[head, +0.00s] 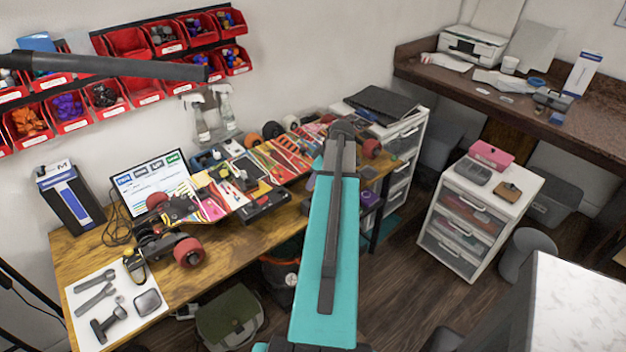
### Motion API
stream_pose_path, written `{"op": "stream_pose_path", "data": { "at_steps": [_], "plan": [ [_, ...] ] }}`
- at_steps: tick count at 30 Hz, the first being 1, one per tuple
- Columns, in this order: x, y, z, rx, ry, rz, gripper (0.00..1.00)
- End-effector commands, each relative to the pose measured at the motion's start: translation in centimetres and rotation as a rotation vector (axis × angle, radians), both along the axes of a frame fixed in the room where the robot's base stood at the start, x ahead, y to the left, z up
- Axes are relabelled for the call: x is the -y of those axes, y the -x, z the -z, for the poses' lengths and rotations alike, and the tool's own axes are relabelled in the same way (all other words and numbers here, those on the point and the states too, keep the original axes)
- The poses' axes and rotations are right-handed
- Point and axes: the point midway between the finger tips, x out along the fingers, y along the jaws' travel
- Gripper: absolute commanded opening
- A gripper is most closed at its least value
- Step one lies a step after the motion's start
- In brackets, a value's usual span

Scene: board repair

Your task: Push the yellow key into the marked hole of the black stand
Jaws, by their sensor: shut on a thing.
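My teal upper arm link (327,235) rises through the middle of the head view to a dark joint. My gripper does not show; the arm hides what lies behind it. I cannot make out the yellow key. A low black piece (264,206) lies at the front edge of the wooden workbench (232,238), just left of my arm. I cannot tell whether it is the black stand, and no marked hole can be made out.
Skateboard decks (213,200), red wheels (188,252) and a laptop (150,180) crowd the bench. A white mat (85,298) with tools lies at front left. A white drawer unit (468,232) stands at right. Bare wood floor shows between bench and drawers.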

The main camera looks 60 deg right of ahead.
Motion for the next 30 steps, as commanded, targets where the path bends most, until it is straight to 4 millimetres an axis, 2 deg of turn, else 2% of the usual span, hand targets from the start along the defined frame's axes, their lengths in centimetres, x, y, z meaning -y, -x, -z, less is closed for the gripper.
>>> {"op": "stream_pose_path", "data": {
  "at_steps": [15,30],
  "plan": [
    [-0.1,-0.1,3.5,0.000,0.001,-0.002,0.00],
    [-0.1,-0.2,4.3,0.001,0.001,-0.003,0.00]
  ]
}}
